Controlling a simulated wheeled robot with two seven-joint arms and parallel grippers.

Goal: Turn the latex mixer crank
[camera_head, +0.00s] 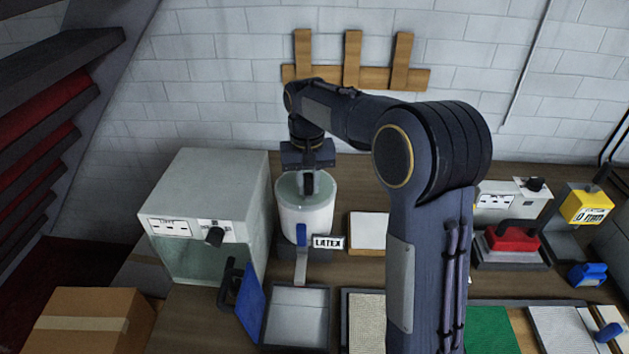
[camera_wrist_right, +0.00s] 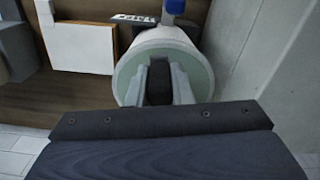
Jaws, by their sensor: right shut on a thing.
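The latex mixer is a white cylindrical pot (camera_head: 303,215) with a pale green top and a LATEX label (camera_head: 328,242), standing on the bench beside the grey cabinet. My right gripper (camera_head: 308,185) points down over the pot's top. In the right wrist view my right gripper (camera_wrist_right: 160,85) has its two fingers shut on a dark upright grip, the crank handle (camera_wrist_right: 158,82), above the pot's pale green top (camera_wrist_right: 193,62). Most of the crank below the handle is hidden by the fingers. My left gripper is in neither view.
A grey cabinet (camera_head: 212,200) stands close left of the pot. A red-topped device (camera_head: 511,240) stands farther right. A wooden rack (camera_head: 354,75) hangs behind.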

